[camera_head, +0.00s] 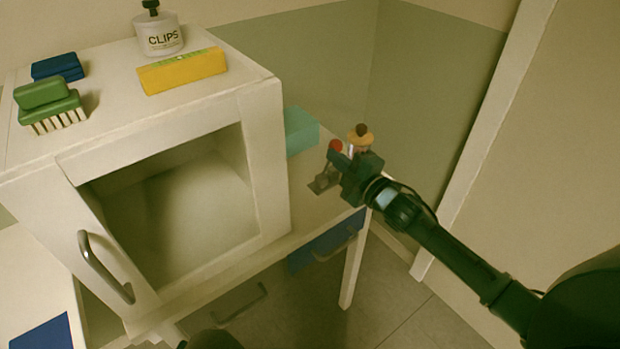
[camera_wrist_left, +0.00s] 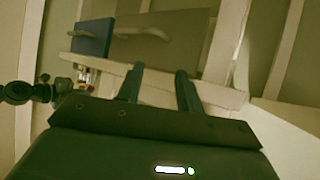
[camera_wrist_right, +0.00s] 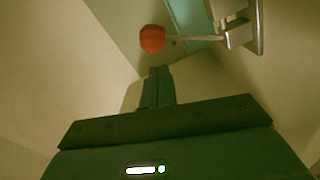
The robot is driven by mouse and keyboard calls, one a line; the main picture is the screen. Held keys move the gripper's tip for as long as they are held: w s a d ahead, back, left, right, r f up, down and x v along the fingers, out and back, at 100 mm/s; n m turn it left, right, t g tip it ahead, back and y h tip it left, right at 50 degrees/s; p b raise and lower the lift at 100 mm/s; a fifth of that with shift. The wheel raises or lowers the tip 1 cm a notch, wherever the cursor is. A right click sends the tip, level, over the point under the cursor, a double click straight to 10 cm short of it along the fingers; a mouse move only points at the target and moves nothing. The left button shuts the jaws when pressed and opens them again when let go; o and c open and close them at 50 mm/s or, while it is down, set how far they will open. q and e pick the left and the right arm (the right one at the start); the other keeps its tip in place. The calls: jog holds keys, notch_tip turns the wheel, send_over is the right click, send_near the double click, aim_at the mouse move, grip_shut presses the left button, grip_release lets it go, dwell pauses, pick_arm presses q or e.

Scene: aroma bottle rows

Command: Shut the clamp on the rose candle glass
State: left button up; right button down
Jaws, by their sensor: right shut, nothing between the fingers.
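The toggle clamp shows its red knob (camera_head: 335,145) and flat metal base (camera_head: 322,183) on the low table in the head view. In the right wrist view its red knob (camera_wrist_right: 152,38) ends a thin lever from a metal bracket (camera_wrist_right: 240,32). My right gripper (camera_head: 343,160) is shut and empty, close to the knob; its fingertips (camera_wrist_right: 158,70) appear just below the knob in the wrist view, with a small gap. A small item with an orange and brown top (camera_head: 361,135) stands behind the gripper, partly hidden. I cannot make out the rose candle glass. My left gripper (camera_wrist_left: 158,70) is open and empty.
A white cabinet (camera_head: 275,150) with an open front stands left of the clamp, and a teal box (camera_head: 300,130) sits between them. Walls close the back right.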

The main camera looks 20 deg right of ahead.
aim_at(339, 150)
jog(key=d+m, duration=0.2)
jog(key=m, duration=0.1)
jog(key=w+d+f+m, duration=0.1)
jog(key=shift+p, duration=0.3)
pick_arm(q)
jog(key=shift+w+a+r, duration=0.1)
jog(key=shift+w+a, duration=0.05)
jog(key=shift+a, duration=0.1)
pick_arm(e)
jog(key=shift+w+d+m, duration=0.15)
jog(key=shift+d+m, duration=0.1)
jog(key=shift+m, duration=0.35)
jog(key=shift+f, duration=0.1)
